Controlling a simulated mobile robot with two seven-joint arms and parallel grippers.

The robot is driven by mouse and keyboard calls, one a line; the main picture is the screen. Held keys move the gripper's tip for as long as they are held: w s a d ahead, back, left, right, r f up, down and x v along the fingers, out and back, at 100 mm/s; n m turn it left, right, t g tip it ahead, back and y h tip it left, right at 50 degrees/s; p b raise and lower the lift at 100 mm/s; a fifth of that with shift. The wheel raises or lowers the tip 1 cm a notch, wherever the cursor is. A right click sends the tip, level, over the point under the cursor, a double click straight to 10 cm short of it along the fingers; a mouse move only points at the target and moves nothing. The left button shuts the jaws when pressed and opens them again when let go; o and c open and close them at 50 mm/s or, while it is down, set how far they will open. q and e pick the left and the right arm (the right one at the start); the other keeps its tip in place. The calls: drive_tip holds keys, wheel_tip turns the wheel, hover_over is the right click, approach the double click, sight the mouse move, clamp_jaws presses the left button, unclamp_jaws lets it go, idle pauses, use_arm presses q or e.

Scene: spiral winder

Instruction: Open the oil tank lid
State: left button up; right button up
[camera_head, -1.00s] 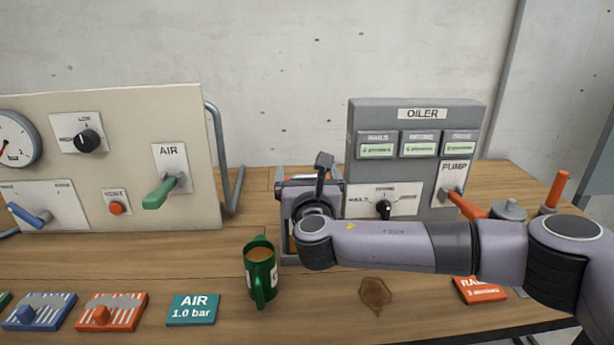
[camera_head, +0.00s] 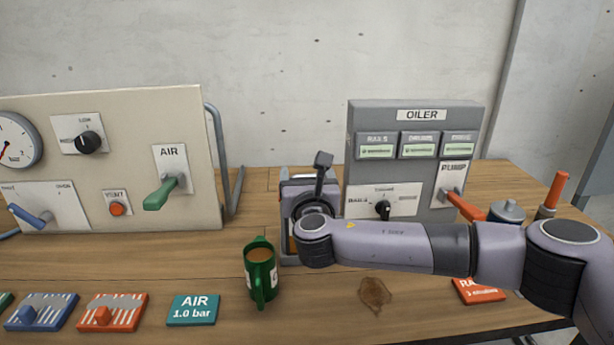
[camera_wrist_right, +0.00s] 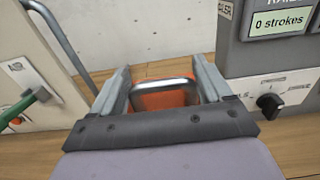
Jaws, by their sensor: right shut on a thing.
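In the right wrist view, an orange piece with a metal loop handle (camera_wrist_right: 165,97), which looks like the oil tank lid, sits between the two grey fingers of my right gripper (camera_wrist_right: 163,84). The fingers are shut on it. In the head view my right gripper (camera_head: 284,174) reaches away from me, left of the grey oiler box (camera_head: 420,125). My own wrist hides most of what it holds there, so I cannot tell whether the lid is raised. My left gripper is not in view.
A green mug of brown drink (camera_head: 262,270) stands close in front of my right wrist. A beige panel (camera_head: 130,140) with a green AIR lever (camera_head: 165,190) stands at left. A teal AIR card (camera_head: 193,310) and a brown stain (camera_head: 374,293) are on the wooden table.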

drive_tip(key=shift+w+d+r+p, duration=0.1)
drive_tip(key=shift+w+r+p, duration=0.35)
drive_tip(key=shift+r, duration=0.2)
drive_tip(key=shift+w+r+p, duration=0.35)
drive_tip(key=shift+r+p, duration=0.05)
drive_tip(key=shift+r, duration=0.25)
drive_tip(key=shift+w+r+p, duration=0.3)
drive_tip(key=shift+w, duration=0.25)
drive_tip(key=shift+w+r+p, duration=0.25)
drive_tip(key=shift+w+r, duration=0.05)
drive_tip(key=shift+w, duration=0.3)
drive_tip(key=o, duration=1.4)
drive_tip(key=shift+f, duration=0.15)
drive_tip(key=shift+s+f, duration=0.1)
drive_tip(key=shift+s, duration=0.4)
drive_tip(key=s, duration=0.6)
drive_tip(key=shift+b, duration=0.3)
